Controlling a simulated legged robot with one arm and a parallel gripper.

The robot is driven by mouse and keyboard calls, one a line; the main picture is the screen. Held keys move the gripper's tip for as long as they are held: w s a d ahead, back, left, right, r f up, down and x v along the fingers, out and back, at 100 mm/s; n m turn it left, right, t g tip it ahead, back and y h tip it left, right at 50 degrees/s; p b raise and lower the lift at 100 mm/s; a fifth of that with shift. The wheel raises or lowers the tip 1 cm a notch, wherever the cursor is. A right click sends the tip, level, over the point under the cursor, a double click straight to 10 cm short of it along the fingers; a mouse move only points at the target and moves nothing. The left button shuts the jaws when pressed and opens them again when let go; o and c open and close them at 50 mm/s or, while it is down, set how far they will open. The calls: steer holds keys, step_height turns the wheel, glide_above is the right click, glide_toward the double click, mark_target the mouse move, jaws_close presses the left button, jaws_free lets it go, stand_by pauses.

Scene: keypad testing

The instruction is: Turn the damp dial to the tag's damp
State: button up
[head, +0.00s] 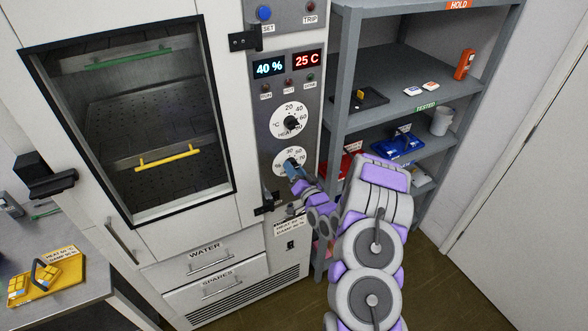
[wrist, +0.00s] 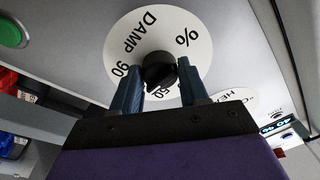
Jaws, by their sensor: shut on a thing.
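The damp dial is a white disc with a small black knob (wrist: 158,72), and the word DAMP and a % sign show on it in the wrist view. In the head view the damp dial (head: 284,155) is on the machine's grey panel, below the heat dial (head: 290,120). My gripper (head: 291,169) reaches it from the lower right and partly hides it. Its two blue fingers are shut on the knob, one on each side. A tag (head: 61,256) on the yellow piece at lower left carries HEAT and DAMP lines, too small to read surely. The display (head: 268,68) reads 40 %.
A red display (head: 307,60) reads 25 C. The chamber's glass door (head: 130,110) is left of the panel. A grey shelf rack (head: 375,75) with trays stands close at right. A black latch (head: 266,204) sticks out below the dial. A green button (wrist: 12,32) shows in the wrist view.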

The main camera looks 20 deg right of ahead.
steer(key=shift+m+h+b, duration=0.4)
steer(key=shift+m+b, duration=0.1)
steer(key=shift+m, duration=1.7)
steer(key=shift+m+h+b, duration=0.4)
steer(key=shift+m+b, duration=0.05)
steer(key=shift+m, duration=2.05)
steer(key=o, duration=0.7)
steer(key=shift+c, duration=0.2)
steer(key=o, duration=0.4)
steer(key=shift+d, duration=0.15)
steer(key=shift+s, duration=0.1)
